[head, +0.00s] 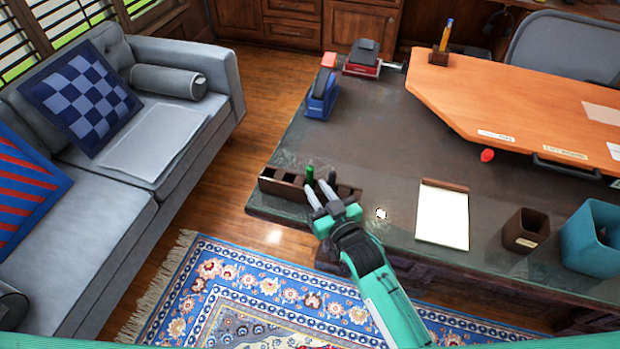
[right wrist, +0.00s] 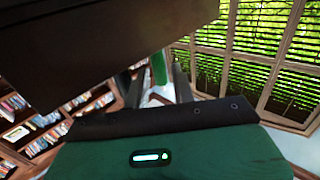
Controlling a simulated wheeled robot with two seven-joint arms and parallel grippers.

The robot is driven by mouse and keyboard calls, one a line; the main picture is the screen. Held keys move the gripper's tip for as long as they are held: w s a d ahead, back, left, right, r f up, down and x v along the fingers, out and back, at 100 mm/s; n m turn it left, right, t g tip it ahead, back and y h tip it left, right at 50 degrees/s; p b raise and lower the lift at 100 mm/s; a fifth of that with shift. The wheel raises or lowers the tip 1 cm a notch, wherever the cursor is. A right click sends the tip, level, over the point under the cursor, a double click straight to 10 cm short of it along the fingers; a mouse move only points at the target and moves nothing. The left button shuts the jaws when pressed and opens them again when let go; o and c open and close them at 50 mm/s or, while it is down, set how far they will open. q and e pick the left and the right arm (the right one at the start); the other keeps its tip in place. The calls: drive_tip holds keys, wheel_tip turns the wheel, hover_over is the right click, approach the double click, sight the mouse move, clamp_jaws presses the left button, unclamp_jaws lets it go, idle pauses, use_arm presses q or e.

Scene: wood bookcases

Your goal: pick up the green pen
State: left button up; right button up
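The green pen (head: 310,174) stands upright in a dark brown desk organizer (head: 283,187) at the desk's near left edge. My right gripper (head: 317,192) is at the organizer's near side, with its two fingers apart and their tips close to the pen. In the right wrist view the green pen (right wrist: 159,68) shows between the two open fingers (right wrist: 158,88), nearer the right one. Its lower part is partly hidden there, and I see no finger clearly closed on it. My left gripper is not in view.
A dark upright item (head: 332,175) stands just right of the pen. A notepad (head: 443,215), a brown cup (head: 525,231) and a teal bin (head: 595,240) stand to the right on the desk. A stapler-like blue object (head: 321,95) is further back. The desk middle is clear.

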sight(312, 179)
drive_tip(key=p+x, duration=0.1)
drive_tip(key=x, duration=0.3)
drive_tip(key=shift+w+d, duration=0.1)
drive_tip(key=shift+w+a, duration=0.25)
drive_tip(key=shift+w, duration=0.25)
drive_tip(key=c, duration=0.5)
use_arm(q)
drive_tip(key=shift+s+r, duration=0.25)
use_arm(e)
clamp_jaws()
